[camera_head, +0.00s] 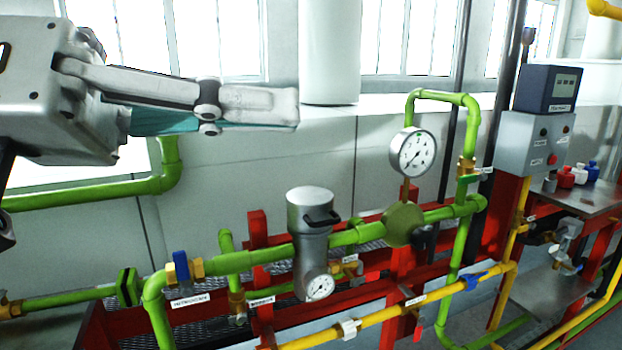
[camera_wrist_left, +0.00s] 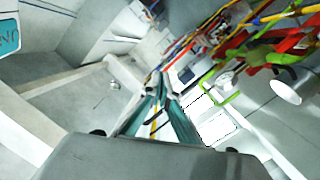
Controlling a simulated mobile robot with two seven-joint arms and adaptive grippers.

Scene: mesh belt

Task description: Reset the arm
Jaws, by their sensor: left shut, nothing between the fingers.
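My left gripper (camera_head: 285,107) comes in from the left at the upper left of the head view. It is shut and empty, its fingers pointing right, in front of the wall and windows. It is apart from the pipework below it. In the left wrist view the two fingers (camera_wrist_left: 165,85) run away from the camera and come close together, with nothing held. My right gripper does not show in either view.
Green pipes (camera_head: 240,262) and yellow pipes (camera_head: 430,298) run on a red frame (camera_head: 258,232). A dial gauge (camera_head: 413,151), a grey filter housing (camera_head: 311,225), a blue-handled valve (camera_head: 181,268) and a control box (camera_head: 535,142) stand nearby. Open space surrounds the gripper's tip.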

